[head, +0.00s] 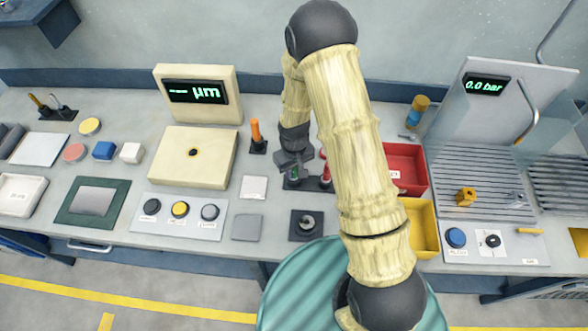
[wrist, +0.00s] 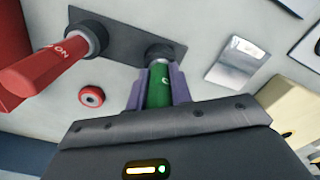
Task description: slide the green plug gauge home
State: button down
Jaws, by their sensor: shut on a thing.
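The green plug gauge (wrist: 160,86) is between the two purple fingers of my gripper (wrist: 159,80), which is shut on its handle. Its far end meets a dark round collar (wrist: 160,53) on a dark stand plate (wrist: 120,42); how deep it sits is hidden. In the head view the green gauge (head: 294,173) shows as a small green patch below my gripper (head: 291,166). A red plug gauge (wrist: 45,62), lettered in white, stands in the other collar, to the left of the green one in the wrist view.
A red ring (wrist: 92,96) lies near the stand. In the head view, a dark square block with a grey ring (head: 307,224) lies in front of the stand. An orange-handled tool (head: 255,132) stands to the left. Red (head: 420,158) and yellow (head: 425,246) bins are to the right.

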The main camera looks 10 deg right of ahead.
jog(key=c, duration=1.2)
grip_release()
jog(key=shift+o, duration=0.2)
notch_tip(320, 180, up, 17)
jog(key=b, duration=0.3)
jog(key=shift+r, duration=0.15)
jog(key=s+d+r+m+t, duration=0.2)
jog(key=s+d+m, duration=0.2)
jog(key=s+d, duration=0.5)
jog(key=s, duration=0.3)
jog(key=shift+s+d+r+t, duration=0.15)
jog(key=shift+d+r+t, duration=0.1)
jog(key=shift+r+t, duration=0.05)
